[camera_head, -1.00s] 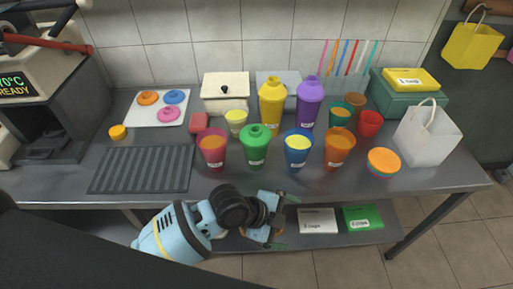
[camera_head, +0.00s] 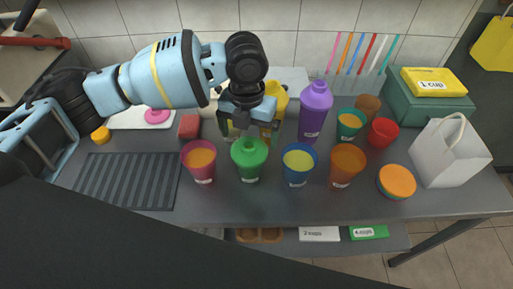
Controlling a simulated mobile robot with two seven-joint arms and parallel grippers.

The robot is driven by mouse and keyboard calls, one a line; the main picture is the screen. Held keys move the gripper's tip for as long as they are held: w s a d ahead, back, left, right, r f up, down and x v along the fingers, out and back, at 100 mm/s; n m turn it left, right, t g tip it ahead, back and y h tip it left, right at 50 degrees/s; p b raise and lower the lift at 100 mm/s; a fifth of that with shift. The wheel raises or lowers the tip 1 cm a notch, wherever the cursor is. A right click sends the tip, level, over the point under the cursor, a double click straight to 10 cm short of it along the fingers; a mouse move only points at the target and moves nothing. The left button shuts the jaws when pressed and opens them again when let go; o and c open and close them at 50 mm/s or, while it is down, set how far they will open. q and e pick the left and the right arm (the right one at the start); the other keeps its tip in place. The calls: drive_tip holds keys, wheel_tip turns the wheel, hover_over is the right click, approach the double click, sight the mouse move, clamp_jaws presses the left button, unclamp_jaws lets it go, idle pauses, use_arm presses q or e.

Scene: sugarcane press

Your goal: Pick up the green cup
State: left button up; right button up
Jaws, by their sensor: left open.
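The green cup (camera_head: 249,161) stands upright in the front row on the metal counter, between a pink cup (camera_head: 199,163) and a blue cup (camera_head: 298,166). My left gripper (camera_head: 249,131) points down, open and empty, over the back of the green cup. The gap between them is hard to judge from this angle. The gripper partly covers a yellow shaker (camera_head: 279,98) behind. My right gripper is not in view.
A purple shaker (camera_head: 315,111), an orange cup (camera_head: 346,166) and a teal cup (camera_head: 350,125) stand to the right. A white bag (camera_head: 450,155) is at the far right. A ridged drain mat (camera_head: 127,182) lies at the left. The counter's front strip is clear.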

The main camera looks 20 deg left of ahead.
sight(249, 154)
use_arm(q)
drive_tip(key=shift+s+f, duration=0.45)
drive_tip(key=shift+f, duration=3.15)
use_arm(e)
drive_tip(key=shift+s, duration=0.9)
use_arm(q)
drive_tip(key=shift+c, duration=0.5)
